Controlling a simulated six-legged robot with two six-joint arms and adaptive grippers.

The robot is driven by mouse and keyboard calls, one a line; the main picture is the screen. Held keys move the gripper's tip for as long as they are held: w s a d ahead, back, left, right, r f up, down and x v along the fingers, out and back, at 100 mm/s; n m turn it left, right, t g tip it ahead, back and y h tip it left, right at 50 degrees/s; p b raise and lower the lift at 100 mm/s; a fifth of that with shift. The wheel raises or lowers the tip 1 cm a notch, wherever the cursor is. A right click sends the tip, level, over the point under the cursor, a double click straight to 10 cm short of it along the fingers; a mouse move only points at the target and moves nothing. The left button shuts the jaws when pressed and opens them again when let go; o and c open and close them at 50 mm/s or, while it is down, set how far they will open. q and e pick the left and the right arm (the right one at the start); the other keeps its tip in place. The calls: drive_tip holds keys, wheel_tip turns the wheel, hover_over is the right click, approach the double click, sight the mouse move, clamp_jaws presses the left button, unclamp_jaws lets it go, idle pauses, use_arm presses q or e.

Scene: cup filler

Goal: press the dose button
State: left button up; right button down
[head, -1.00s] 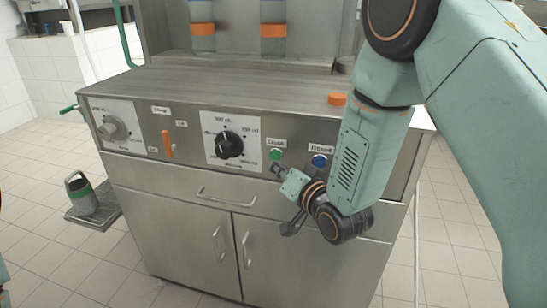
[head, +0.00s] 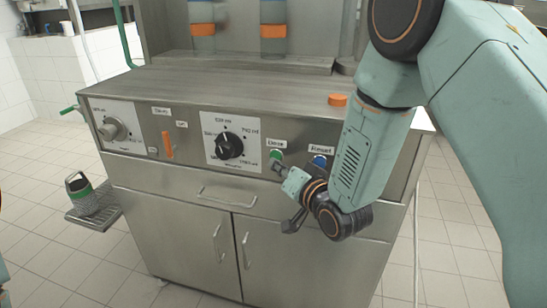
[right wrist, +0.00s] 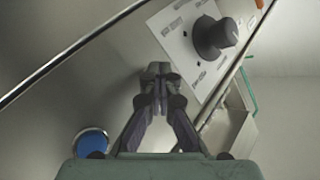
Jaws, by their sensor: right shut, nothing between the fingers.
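The green dose button (head: 276,154) sits on the sloped steel front panel, under a small label. My right gripper (head: 277,167) is shut and empty, with its fingertips at the lower edge of the green button. From the head view I cannot tell whether they touch it. In the right wrist view the shut fingertips (right wrist: 160,72) point at the panel, and the green button is not visible there, probably hidden by them. My left gripper is not in view.
A blue button (head: 319,161) is just right of the green one; it also shows in the right wrist view (right wrist: 91,142). A black dial (head: 230,146), an orange lever (head: 167,145) and a grey knob (head: 113,129) are further left.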

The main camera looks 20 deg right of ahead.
drive_tip(key=shift+r, duration=0.1)
idle(0.5)
drive_tip(key=shift+s+a, duration=0.25)
drive_tip(key=shift+s, duration=0.1)
drive_tip(key=s+a+p, duration=0.1)
drive_tip(key=s+a, duration=0.2)
drive_tip(key=s, duration=0.2)
drive_tip(key=shift+a, duration=0.2)
idle(0.4)
